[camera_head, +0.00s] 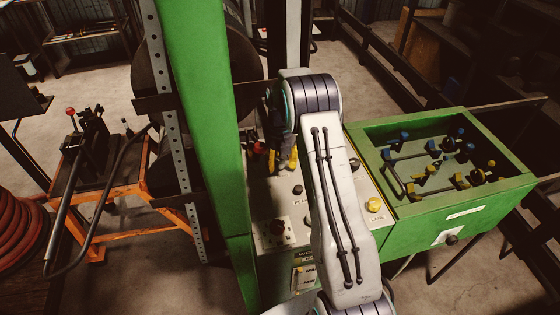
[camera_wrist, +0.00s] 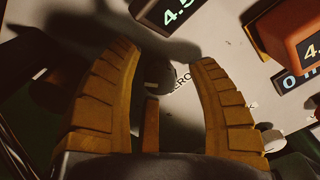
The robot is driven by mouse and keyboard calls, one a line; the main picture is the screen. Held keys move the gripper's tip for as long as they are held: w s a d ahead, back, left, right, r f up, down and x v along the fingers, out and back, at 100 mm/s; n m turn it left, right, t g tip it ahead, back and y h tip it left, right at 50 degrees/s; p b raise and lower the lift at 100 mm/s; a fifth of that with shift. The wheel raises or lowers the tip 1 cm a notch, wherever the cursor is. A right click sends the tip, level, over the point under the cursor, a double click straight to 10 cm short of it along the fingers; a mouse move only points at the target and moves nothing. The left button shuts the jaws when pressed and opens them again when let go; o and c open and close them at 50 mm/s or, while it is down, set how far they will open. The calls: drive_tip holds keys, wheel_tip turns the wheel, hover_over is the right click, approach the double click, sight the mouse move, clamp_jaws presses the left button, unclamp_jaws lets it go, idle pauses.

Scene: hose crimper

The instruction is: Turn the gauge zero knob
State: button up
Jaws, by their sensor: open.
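The gauge zero knob (camera_wrist: 158,74) is a small dark grey knob on the pale panel in the wrist view, beside partly visible lettering that reads like "ZERO". My gripper (camera_wrist: 168,58) is open, with its two ribbed yellow fingers spread to the left and right of the knob. I see no contact between the fingers and the knob. A narrow yellow piece (camera_wrist: 151,125) stands between the fingers, below the knob; I cannot tell what it belongs to. In the head view my arm hides much of the panel, and I cannot pick out the zero knob there.
A lit display (camera_wrist: 178,12) and an orange-red housing (camera_wrist: 290,35) sit near the fingers. A green post (camera_head: 205,120) stands left; a green tray (camera_head: 480,205) with fittings is right.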

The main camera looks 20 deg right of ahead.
drive_tip(key=shift+f, duration=0.1)
clamp_jaws()
idle(0.6)
